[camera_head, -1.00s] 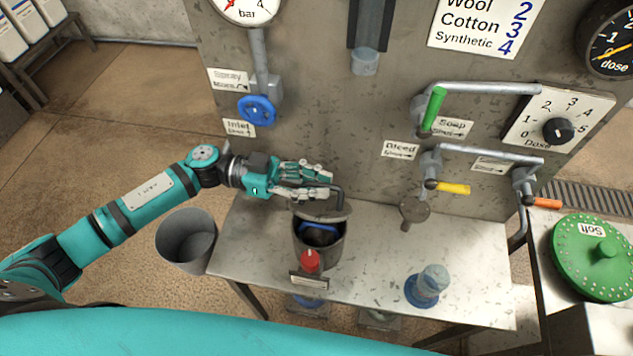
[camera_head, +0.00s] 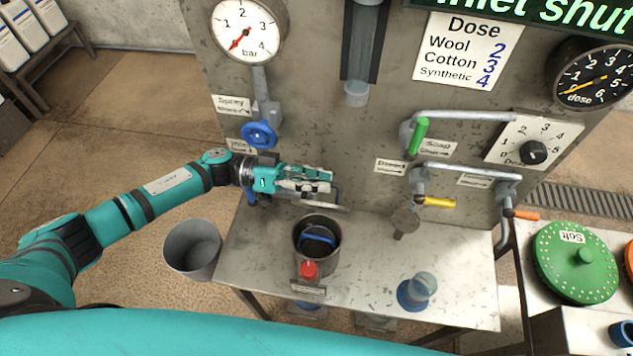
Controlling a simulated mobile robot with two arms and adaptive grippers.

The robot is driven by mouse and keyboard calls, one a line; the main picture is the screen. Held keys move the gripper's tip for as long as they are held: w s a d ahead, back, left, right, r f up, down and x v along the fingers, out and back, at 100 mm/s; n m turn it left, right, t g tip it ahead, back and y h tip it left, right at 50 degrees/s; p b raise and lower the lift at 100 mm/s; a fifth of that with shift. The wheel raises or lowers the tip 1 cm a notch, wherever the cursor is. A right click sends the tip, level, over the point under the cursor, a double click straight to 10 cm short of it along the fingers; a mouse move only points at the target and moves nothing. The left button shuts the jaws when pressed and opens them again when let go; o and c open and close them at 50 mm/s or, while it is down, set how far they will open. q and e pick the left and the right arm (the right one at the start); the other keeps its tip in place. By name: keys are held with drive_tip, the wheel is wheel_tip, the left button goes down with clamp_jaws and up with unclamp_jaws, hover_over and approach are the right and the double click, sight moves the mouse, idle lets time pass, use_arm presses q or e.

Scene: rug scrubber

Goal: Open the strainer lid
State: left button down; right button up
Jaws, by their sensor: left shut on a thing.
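The strainer (camera_head: 318,246) is a grey metal pot on the metal table. Its mouth is uncovered, and a blue basket handle shows inside. The lid (camera_head: 340,208) stands raised behind the mouth, seen nearly edge-on; the fingers partly hide it. My left gripper (camera_head: 328,182) comes in from the left above the back of the pot. It is shut on the lid's dark bent handle (camera_head: 335,192). A red knob (camera_head: 309,269) sits on the pot's front. My right gripper is not in view.
A grey bucket (camera_head: 192,250) stands left of the table (camera_head: 365,285). A blue valve wheel (camera_head: 259,134) is on the panel above my left wrist. A blue-based clear cup (camera_head: 417,290) stands at the table's right. Pipes with coloured levers project from the panel.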

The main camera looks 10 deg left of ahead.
use_arm(q)
drive_tip(key=shift+w+f+n, duration=0.2)
drive_tip(key=shift+w+n, duration=0.4)
drive_tip(key=shift+n, duration=0.2)
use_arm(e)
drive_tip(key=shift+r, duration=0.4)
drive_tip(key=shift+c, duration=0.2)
